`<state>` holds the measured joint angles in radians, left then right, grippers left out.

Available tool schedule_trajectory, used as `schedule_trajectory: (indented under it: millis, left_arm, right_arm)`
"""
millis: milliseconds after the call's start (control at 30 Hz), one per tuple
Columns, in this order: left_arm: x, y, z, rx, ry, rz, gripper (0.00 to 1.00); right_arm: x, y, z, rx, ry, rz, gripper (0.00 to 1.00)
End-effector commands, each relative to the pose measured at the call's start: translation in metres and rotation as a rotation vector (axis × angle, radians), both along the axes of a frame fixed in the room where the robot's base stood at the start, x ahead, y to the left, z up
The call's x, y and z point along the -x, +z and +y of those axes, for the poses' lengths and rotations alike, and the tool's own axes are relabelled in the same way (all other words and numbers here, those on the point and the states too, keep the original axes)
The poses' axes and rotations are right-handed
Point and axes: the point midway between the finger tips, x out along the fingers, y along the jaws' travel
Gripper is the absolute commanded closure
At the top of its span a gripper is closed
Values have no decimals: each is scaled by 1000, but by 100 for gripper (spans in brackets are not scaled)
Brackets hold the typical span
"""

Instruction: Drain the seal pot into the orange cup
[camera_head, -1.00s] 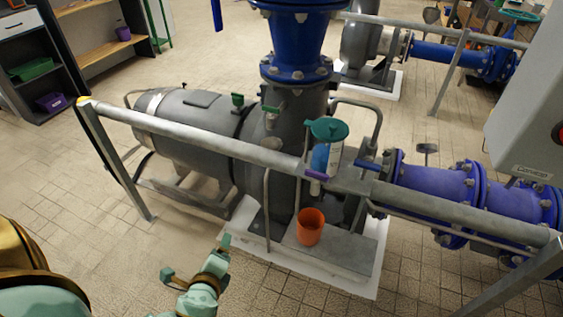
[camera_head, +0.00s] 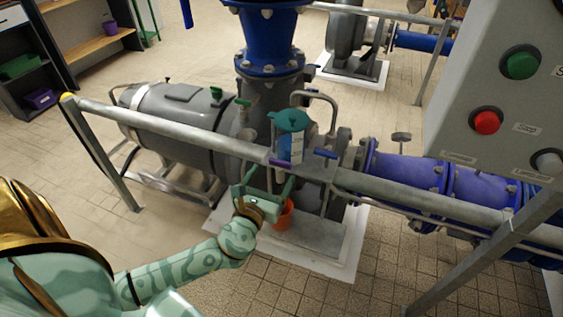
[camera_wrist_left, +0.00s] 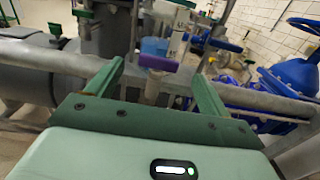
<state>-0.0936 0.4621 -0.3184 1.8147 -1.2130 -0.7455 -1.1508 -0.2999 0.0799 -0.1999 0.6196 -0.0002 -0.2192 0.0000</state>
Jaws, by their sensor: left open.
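The seal pot (camera_head: 291,143) is a small clear vessel with a teal lid, a pale label and blue contents. It stands by the grey pump, behind the handrail. A purple valve handle (camera_head: 281,163) sits below it; this handle also shows in the left wrist view (camera_wrist_left: 158,63), with an outlet pipe (camera_wrist_left: 153,88) under it. The orange cup (camera_head: 284,217) stands on the plinth below, partly hidden by my left gripper (camera_head: 268,174). My left gripper is open and empty. In the left wrist view its fingers (camera_wrist_left: 157,69) flank the purple handle, which appears beyond them.
A grey handrail (camera_head: 180,130) runs across in front of the pump (camera_head: 180,115), close to my left gripper. A control box (camera_head: 500,100) with green and red buttons fills the upper right. Blue piping (camera_head: 430,180) lies right. Floor is clear at lower middle.

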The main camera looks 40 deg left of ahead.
Motion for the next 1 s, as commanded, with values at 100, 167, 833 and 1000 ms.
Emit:
schedule_trajectory:
  millis: [100,167,833,1000]
  left_arm:
    - [-28,-1,7,0,1,-1,20]
    - [-39,-1,9,0,0,-1,20]
    - [-66,0,16,2,0,1,53]
    - [-66,0,16,2,0,1,65]
  right_arm:
    - [2,-5,0,0,0,5,64]
    - [3,-7,0,0,0,6,64]
    - [4,-11,0,-1,0,11,64]
    - [4,-10,0,-1,0,11,64]
